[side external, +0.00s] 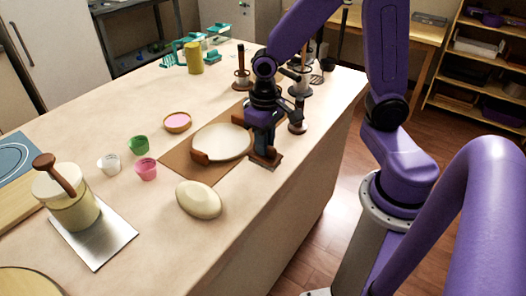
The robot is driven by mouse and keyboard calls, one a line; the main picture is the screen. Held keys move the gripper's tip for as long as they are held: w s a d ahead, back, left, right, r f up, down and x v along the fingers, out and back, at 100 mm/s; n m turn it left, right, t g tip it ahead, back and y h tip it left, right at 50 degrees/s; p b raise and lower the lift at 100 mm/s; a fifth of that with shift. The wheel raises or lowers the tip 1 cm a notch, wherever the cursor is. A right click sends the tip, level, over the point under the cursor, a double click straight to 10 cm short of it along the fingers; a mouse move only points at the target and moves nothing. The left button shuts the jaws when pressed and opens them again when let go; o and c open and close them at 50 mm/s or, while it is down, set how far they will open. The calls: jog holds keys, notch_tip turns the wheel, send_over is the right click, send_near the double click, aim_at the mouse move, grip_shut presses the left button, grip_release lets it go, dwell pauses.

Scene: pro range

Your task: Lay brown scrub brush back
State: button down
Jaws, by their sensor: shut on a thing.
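My gripper (263,146) points down at the near right edge of the brown mat (190,172). It is shut on a small brown block with a darker underside, which looks like the brown scrub brush (266,160). The fingers hide its upper part. The brush is low, at or just above the surface; I cannot tell whether it touches. A cream oval dish (222,142) lies on the mat to the left of my gripper, with a brown piece (200,157) at its left end.
A cream oval object (199,199) lies in front of the mat. Small cups (138,145) and a pink-filled bowl (177,122) stand left. A jar (75,208) with a brown-handled tool sits on a metal plate. Upright utensil stands (298,95) crowd behind my gripper. The near right counter is clear.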

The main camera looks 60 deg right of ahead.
jog(key=shift+w+f, duration=0.15)
jog(key=shift+f, duration=0.15)
jog(key=shift+w+f, duration=0.1)
jog(key=shift+f, duration=1.45)
jog(key=shift+f, duration=0.2)
jog(key=c, duration=1)
grip_release()
